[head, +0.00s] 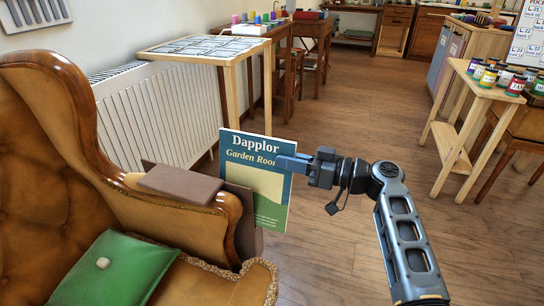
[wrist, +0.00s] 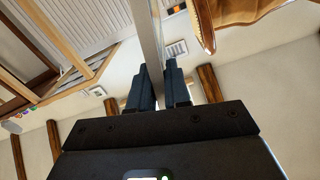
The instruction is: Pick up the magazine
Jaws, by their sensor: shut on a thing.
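The magazine (head: 268,185) is upright, with a dark blue, cream and green cover reading "Dapplor Garden Rooms". It is beside the outer side of the armchair's arm, which hides part of its lower left. My gripper (head: 291,162) is shut on its right edge in the head view. In the wrist view, the magazine (wrist: 149,35) shows as a thin pale strip between the two fingers of my gripper (wrist: 160,85). I cannot tell whether its lower end is clear of the brown armrest organiser.
The tan armchair (head: 45,130) holds a green cushion (head: 108,270). The brown armrest organiser (head: 180,184) drapes over its arm. A white radiator (head: 155,115) and a wooden table (head: 205,48) stand behind. A stand with paint jars (head: 480,85) is at right. The middle floor (head: 360,110) is clear.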

